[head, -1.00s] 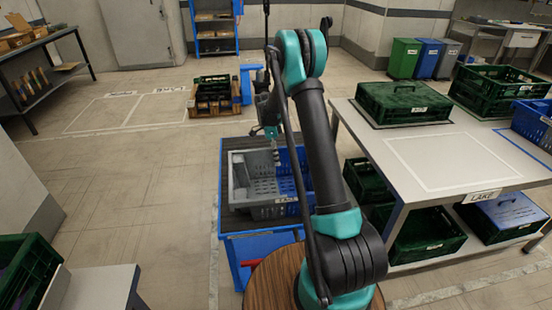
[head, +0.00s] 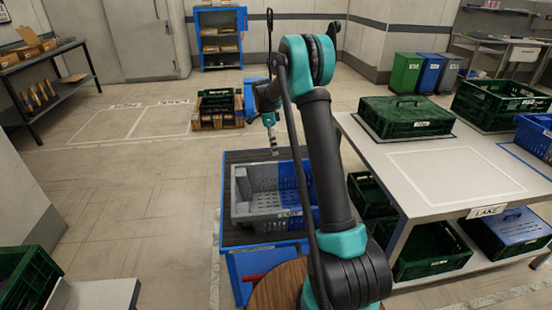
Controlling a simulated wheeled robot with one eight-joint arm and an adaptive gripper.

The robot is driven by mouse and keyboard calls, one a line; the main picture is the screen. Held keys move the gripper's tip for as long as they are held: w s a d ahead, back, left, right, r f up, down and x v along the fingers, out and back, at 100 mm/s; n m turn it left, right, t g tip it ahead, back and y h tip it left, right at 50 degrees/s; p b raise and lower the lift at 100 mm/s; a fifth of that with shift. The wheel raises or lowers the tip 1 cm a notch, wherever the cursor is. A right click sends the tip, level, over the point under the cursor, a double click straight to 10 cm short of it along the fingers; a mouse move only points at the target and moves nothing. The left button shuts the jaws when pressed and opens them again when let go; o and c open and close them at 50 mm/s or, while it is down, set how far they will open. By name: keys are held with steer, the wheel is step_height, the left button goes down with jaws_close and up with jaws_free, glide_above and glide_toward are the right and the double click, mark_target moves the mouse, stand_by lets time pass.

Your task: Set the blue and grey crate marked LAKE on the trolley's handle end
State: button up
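The blue and grey crate (head: 262,223) sits upright on the dark top of the blue trolley (head: 234,239), towards its near end. Its left part is grey and its right part blue. A small white label is on its near wall, too small to read surely. My gripper (head: 274,150) points down just above the crate's far side and looks apart from it, holding nothing visible. Its fingers are too small to tell whether open or shut. My arm hides the crate's right side and part of the trolley. A red piece (head: 254,277) shows low on the trolley's near side.
On the right, a table (head: 415,180) has an empty outlined space, a LAKE plate (head: 487,211) and lidded green crate (head: 406,117). More crates stand below. Stacked crates (head: 217,106) stand on the floor behind the trolley.

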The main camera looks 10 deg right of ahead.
steer(key=s+d+r+n+t, duration=0.1)
steer(key=s+r+n, duration=0.15)
steer(key=s, duration=0.35)
steer(key=s+d+r+n+t+y, duration=0.1)
steer(key=s+d+n, duration=0.15)
steer(key=s, duration=0.25)
steer(key=s+d+r+n+t, duration=0.1)
steer(key=s+r+n+t, duration=0.1)
steer(key=s+n, duration=0.3)
steer(key=s+f+n+t, duration=0.1)
steer(key=s+n, duration=0.3)
steer(key=s, duration=0.6)
steer(key=s+d+f+n+t, duration=0.1)
steer(key=s+f+n, duration=0.3)
steer(key=s, duration=0.7)
steer(key=shift+s+f+t+y, duration=0.15)
steer(key=shift+f+t+y, duration=0.2)
steer(key=shift+t, duration=0.45)
steer(key=shift+d+r, duration=0.1)
steer(key=shift+d, duration=0.05)
